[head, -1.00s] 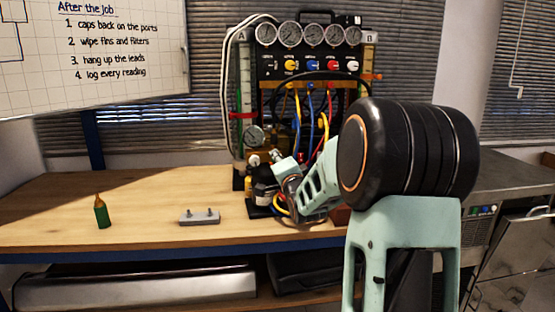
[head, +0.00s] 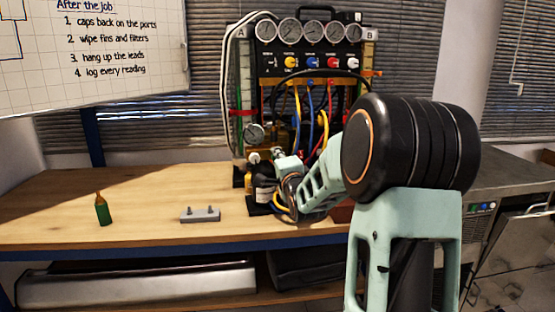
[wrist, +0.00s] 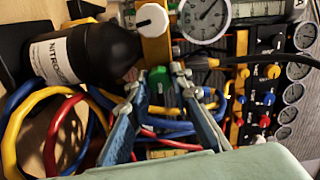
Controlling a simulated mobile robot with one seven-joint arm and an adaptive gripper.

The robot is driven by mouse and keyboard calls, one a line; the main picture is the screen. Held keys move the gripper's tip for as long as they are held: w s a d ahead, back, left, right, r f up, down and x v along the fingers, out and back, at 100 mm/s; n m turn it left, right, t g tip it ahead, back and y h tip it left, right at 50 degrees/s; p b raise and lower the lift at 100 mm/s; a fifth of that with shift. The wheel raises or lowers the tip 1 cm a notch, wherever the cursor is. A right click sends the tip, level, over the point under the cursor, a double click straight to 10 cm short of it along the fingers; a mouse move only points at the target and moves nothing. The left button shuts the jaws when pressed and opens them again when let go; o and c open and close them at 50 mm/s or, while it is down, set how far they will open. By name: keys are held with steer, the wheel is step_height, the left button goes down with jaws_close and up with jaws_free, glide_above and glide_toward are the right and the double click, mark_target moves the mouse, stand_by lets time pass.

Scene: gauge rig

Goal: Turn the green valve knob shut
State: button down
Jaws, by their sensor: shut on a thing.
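The green valve knob (wrist: 158,80) shows in the wrist view, between the fingertips of my gripper (wrist: 158,92). The fingers are closed in on it from both sides. In the head view my gripper (head: 280,156) reaches the lower front of the gauge rig (head: 312,72), and the green knob cannot be made out there. How far the knob is turned I cannot tell.
A black nitrogen bottle (wrist: 85,56) stands close beside my gripper. Yellow, blue and red hoses (wrist: 62,135) run around the fingers. A round gauge (wrist: 205,17) and a white knob (wrist: 152,19) are near.

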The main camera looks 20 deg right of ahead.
steer(key=c, duration=1.7)
jaws_free()
steer(key=shift+c, duration=0.2)
steer(key=s+a, duration=0.2)
steer(key=s, duration=1)
steer(key=shift+w+a, duration=0.1)
steer(key=shift+a, duration=0.05)
